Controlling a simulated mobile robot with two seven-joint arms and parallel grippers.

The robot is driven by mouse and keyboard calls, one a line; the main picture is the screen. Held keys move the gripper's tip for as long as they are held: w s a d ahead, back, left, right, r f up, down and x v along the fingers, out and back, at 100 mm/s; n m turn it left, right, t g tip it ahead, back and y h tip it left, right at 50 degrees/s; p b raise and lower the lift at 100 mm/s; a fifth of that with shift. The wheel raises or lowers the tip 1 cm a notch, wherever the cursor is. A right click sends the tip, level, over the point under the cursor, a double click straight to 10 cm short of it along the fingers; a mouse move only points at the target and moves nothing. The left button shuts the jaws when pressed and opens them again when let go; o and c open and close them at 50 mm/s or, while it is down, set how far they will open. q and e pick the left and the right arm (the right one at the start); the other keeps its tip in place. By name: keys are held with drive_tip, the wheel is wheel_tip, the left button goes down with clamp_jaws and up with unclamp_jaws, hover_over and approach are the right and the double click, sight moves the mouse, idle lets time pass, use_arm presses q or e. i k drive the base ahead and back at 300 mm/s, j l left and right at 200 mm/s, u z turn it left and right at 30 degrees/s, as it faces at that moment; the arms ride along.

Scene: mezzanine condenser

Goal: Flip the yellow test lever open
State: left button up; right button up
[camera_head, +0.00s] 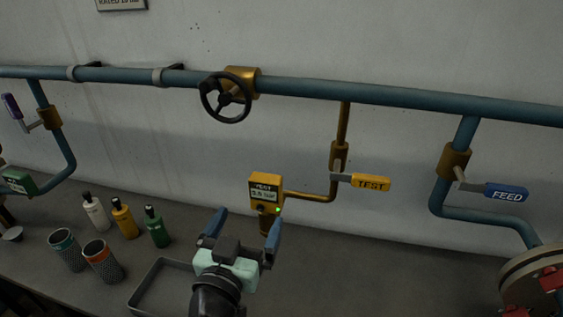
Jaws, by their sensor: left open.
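The yellow test lever (370,182) is marked TEST and sticks out to the right, about level, from a brass valve (339,155) on a thin brass pipe. The pipe drops from the blue main pipe and bends left to a yellow gauge box (266,190) with a small display and a green light. My left gripper (242,226) is open and empty, its two blue fingers apart, below and left of the lever and just in front of the gauge box. It does not touch the lever. My right gripper is not in view.
A blue FEED lever (505,191) is at the right and a purple lever (12,106) at the far left. A black handwheel (226,97) is on the main pipe. Several bottles, two cups (103,261) and a tray (148,284) stand left of my gripper.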

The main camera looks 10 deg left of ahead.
sight(371, 182)
drive_tip(key=k, duration=1)
